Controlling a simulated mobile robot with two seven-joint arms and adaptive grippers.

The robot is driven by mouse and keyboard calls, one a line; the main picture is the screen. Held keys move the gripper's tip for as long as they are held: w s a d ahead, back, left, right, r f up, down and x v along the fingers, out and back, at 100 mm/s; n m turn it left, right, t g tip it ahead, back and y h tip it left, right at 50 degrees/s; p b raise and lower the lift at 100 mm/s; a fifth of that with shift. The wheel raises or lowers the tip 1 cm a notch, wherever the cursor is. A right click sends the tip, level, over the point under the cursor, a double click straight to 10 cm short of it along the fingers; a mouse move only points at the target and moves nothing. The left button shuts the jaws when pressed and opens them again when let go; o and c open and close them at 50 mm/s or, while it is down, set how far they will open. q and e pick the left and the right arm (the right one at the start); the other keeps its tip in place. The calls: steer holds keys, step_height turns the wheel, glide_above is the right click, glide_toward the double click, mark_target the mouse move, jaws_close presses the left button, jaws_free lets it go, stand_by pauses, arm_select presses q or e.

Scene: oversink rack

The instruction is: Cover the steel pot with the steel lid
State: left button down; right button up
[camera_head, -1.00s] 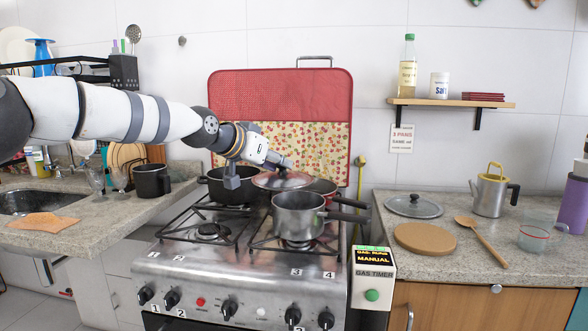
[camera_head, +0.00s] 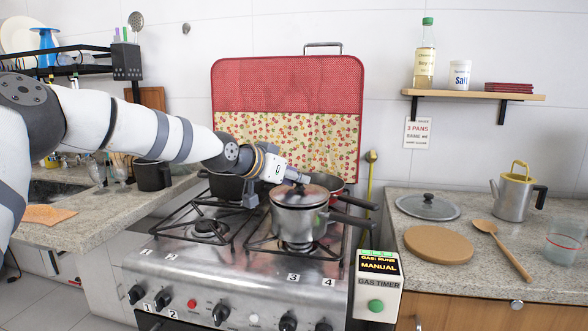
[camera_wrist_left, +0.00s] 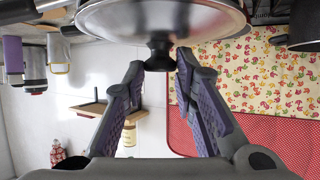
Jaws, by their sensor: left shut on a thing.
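The steel pot (camera_head: 299,222) stands on the front right burner, its dark handle pointing right. The steel lid (camera_head: 312,197), with a reddish reflection, lies level over the pot's mouth. Whether it touches the rim all round I cannot tell. My left gripper (camera_head: 297,182) reaches in from the left, shut on the lid's dark knob. In the left wrist view the knob (camera_wrist_left: 160,54) is between my fingertips, and the lid (camera_wrist_left: 160,18) fills the top middle. The pot's inside is hidden. My right gripper is not in view.
A black pot (camera_head: 228,186) and a red pan (camera_head: 337,187) stand on the rear burners, close to the steel pot. Another lid (camera_head: 428,208), a round board (camera_head: 438,245), a wooden spoon (camera_head: 502,250) and a kettle (camera_head: 513,195) are on the right counter.

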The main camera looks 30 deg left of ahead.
arm_select(q)
steer(key=shift+s+f, duration=0.1)
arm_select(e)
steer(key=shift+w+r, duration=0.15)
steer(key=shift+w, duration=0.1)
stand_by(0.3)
arm_select(q)
steer(key=c, duration=0.7)
jaws_free()
steer(key=shift+f, duration=0.1)
step_height(320, 180, up, 7)
steer(key=shift+r+p, duration=0.1)
steer(key=shift+p, duration=0.3)
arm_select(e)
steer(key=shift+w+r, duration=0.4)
